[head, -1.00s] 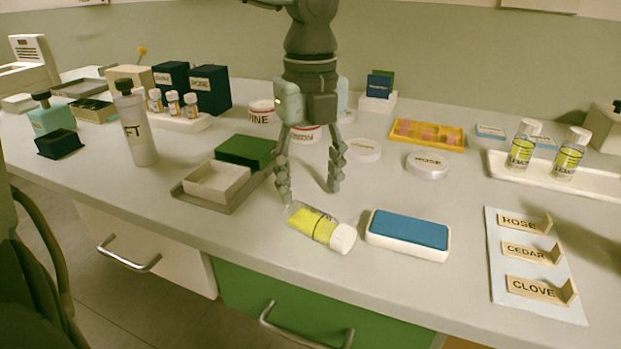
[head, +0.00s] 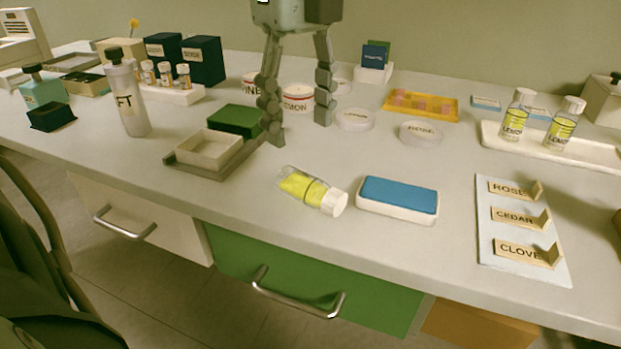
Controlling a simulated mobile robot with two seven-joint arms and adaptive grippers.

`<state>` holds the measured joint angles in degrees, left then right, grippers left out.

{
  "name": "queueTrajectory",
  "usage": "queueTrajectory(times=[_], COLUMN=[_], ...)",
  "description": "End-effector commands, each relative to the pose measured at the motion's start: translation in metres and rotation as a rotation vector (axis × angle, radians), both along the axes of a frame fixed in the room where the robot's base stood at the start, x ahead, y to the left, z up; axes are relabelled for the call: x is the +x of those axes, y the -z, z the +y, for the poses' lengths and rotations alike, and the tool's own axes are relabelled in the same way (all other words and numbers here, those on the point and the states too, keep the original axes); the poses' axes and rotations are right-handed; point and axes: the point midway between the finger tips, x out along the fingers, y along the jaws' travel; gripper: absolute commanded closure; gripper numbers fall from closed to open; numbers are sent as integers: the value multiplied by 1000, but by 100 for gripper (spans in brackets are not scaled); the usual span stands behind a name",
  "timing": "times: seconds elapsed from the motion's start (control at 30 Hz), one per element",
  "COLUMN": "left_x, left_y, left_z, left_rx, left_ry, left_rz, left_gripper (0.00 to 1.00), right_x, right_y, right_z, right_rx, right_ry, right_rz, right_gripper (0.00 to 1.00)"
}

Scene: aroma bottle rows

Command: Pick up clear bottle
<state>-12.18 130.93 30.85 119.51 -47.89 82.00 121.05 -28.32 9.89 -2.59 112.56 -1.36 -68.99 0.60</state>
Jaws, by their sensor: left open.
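The clear bottle (head: 312,190) lies on its side near the front of the table. It has a yellow label or contents and a white cap, which points to the lower right. My left gripper (head: 300,132) is above and behind the bottle, with its two fingers spread apart and pointing down. Nothing is between its fingers, and it does not touch the bottle. Two upright clear bottles with yellow labels, one at the left (head: 517,115) and one at the right (head: 563,124), stand on a white tray (head: 590,149) at the right. My right gripper is not in view.
A blue-topped white block (head: 398,199) lies just right of the lying bottle. A grey tray with an open box (head: 208,155) is to its left. A LEMON jar (head: 298,98) and round lids (head: 421,133) are behind. A label board (head: 518,262) is at the right.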

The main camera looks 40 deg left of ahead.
Motion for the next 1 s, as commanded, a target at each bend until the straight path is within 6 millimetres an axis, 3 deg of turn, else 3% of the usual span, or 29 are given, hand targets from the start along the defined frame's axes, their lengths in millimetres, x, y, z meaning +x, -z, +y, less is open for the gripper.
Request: queueTrajectory(times=[0.2, 0.6, 0.8, 1.0], left_x=[-18, -15, -14, -13], left_y=[3, 48, 73, 77], left_z=[-5, -9, -10, -10], left_rx=[6, 7, 6, 6], left_ry=[-174, -181, -183, -184], left_rz=[-10, -4, -8, -13], left_gripper=[44, 44, 44, 44], right_x=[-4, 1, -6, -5], right_y=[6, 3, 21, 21], right_z=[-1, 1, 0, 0], right_rx=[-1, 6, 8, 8], right_ry=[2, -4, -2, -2], right_rz=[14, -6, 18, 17], right_gripper=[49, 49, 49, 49])
